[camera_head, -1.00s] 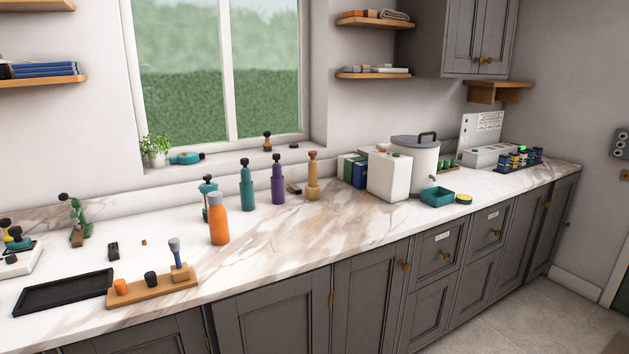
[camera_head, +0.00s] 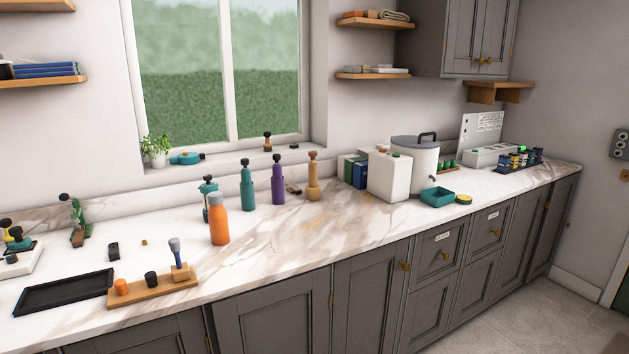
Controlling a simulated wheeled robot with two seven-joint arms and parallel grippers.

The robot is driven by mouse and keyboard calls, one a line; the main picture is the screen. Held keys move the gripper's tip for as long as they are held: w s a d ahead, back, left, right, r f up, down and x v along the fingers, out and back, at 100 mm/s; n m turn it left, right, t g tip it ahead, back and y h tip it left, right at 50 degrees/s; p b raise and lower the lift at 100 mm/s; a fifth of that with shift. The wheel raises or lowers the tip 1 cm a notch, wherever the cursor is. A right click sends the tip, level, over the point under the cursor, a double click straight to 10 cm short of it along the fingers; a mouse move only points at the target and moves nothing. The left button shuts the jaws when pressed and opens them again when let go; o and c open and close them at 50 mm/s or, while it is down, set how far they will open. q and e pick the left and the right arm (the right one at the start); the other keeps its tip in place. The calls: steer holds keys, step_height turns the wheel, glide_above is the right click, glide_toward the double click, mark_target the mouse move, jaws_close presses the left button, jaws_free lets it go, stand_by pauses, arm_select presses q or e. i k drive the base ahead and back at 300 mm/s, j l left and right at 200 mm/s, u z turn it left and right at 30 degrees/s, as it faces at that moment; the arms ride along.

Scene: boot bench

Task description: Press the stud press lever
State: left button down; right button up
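A small green device (camera_head: 77,222) with a black knob stands on the worktop at the left, near the wall. It looks like a small press, but I cannot tell for sure that it is the stud press. A white-based device (camera_head: 17,260) with teal and yellow parts and a black knob is cut by the left edge; it could also be a press. Neither of my grippers is in view, and nothing touches either device.
A black tray (camera_head: 62,291) and a wooden holder (camera_head: 150,289) lie along the front edge at left. An orange bottle (camera_head: 218,220) and several upright bottles stand mid-counter. The worktop (camera_head: 300,235) is clear in front of the bottles.

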mark_target(64, 197)
steer(key=u, duration=1.35)
steer(key=i+l, duration=0.25)
steer(key=i, duration=0.2)
steer(key=i+l, duration=0.25)
steer(key=i, duration=0.2)
steer(key=i+l, duration=0.25)
steer(key=i, duration=0.2)
